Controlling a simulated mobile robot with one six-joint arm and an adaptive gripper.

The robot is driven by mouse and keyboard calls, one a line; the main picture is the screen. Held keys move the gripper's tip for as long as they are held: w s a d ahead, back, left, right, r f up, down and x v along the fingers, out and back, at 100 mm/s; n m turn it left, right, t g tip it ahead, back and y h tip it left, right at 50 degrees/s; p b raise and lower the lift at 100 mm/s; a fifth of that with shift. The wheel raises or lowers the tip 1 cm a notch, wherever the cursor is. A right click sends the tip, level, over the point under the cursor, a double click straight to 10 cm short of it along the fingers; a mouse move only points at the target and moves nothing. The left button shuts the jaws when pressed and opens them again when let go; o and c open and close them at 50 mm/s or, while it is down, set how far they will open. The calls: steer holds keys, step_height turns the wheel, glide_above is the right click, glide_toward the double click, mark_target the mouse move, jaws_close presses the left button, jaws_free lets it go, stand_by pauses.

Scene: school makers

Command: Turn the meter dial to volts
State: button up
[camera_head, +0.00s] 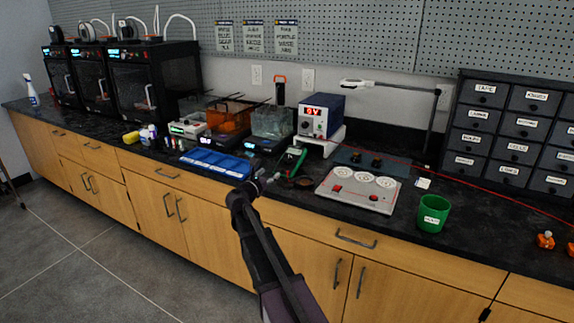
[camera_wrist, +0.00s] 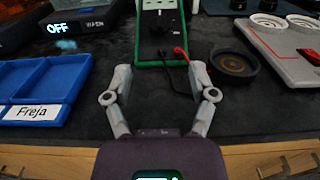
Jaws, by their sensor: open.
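The meter (camera_wrist: 154,50) has a green case with a dark face. It stands on the bench at the top middle of the wrist view, its upper part cut off. A black and a red lead plug into its lower face. Its dial is not clear enough to read a setting. In the head view the meter (camera_head: 291,160) is small, beside the blue tray. My gripper (camera_wrist: 161,72) is open and empty, its fingers apart, in front of the meter's lower end. In the head view my gripper (camera_head: 262,181) is over the bench's front edge, short of the meter.
The blue tray (camera_wrist: 70,75) labelled Freja lies left. A round dark dish (camera_wrist: 234,64) and a light panel with a red button (camera_wrist: 268,40) lie right. Bare bench shows in front of the meter.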

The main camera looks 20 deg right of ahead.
mark_target(287, 158)
stand_by(0.4)
steer(key=x, duration=1.4)
steer(key=shift+s, duration=0.1)
steer(key=shift+c, duration=0.2)
steer(key=shift+a, duration=0.1)
jaws_close()
